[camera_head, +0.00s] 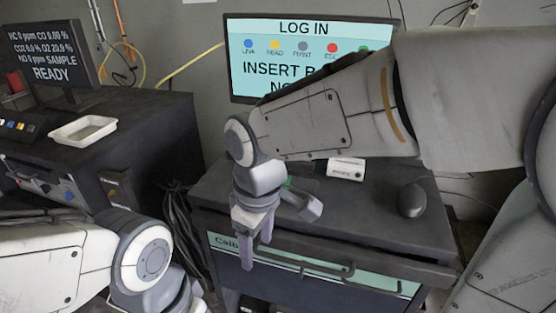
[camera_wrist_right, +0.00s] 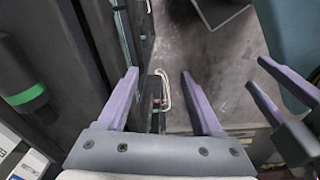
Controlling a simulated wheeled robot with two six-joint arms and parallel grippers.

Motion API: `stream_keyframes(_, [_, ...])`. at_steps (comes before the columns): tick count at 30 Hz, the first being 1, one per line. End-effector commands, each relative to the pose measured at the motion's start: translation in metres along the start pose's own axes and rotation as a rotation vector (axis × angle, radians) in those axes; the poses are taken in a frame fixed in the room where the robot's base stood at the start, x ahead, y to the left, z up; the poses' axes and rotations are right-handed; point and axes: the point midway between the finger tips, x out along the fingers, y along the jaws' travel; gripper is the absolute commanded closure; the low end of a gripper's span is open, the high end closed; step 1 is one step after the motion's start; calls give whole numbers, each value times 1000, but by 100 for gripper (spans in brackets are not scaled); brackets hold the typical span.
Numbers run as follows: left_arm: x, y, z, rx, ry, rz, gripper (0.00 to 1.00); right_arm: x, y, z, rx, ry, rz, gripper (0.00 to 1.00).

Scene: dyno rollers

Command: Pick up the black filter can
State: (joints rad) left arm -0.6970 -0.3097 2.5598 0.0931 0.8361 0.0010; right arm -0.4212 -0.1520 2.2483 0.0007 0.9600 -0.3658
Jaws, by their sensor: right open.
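In the right wrist view, the black filter can (camera_wrist_right: 22,70) is a dark cylinder with a green band, partly cut off at the left edge. In the head view only a green bit of what looks like it (camera_head: 288,183) shows behind my right gripper. My right gripper (camera_head: 257,255) is open and empty, pointing down over the front edge of the desk. Its fingers also show in the wrist view (camera_wrist_right: 159,73), to the right of the can and not around it. My left gripper (camera_wrist_right: 255,73) shows at the right of the wrist view, its fingers apart with nothing between them.
The dark desk (camera_head: 215,192) bears a small white box (camera_head: 346,168) and a black mouse (camera_head: 412,200). A monitor (camera_head: 241,60) stands behind. A drawer handle (camera_head: 300,262) runs along the desk front. At left, a black cabinet (camera_head: 165,120) carries a white tray (camera_head: 84,130).

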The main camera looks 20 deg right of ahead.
Motion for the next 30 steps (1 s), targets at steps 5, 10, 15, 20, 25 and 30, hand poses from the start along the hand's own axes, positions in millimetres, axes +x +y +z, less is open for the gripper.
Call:
stream_keyframes(5, [-63,5,-4,-1,1,0,50,-88,94,-31,-116,-29,76,33])
stream_keyframes(10, [-79,6,-4,-2,0,0,50,-118,144,-31,-182,-57,112,33])
stream_keyframes(15, [-83,6,-4,-2,0,0,50,-100,156,-28,-199,-68,115,33])
stream_keyframes(20, [-86,6,-4,-1,0,0,50,-77,158,-26,-197,-67,116,33])
stream_keyframes(25, [-89,6,-5,0,0,0,50,-66,160,-25,-196,-64,118,33])
stream_keyframes(30, [-103,8,-5,2,0,0,50,-44,162,-22,-194,-68,113,33])
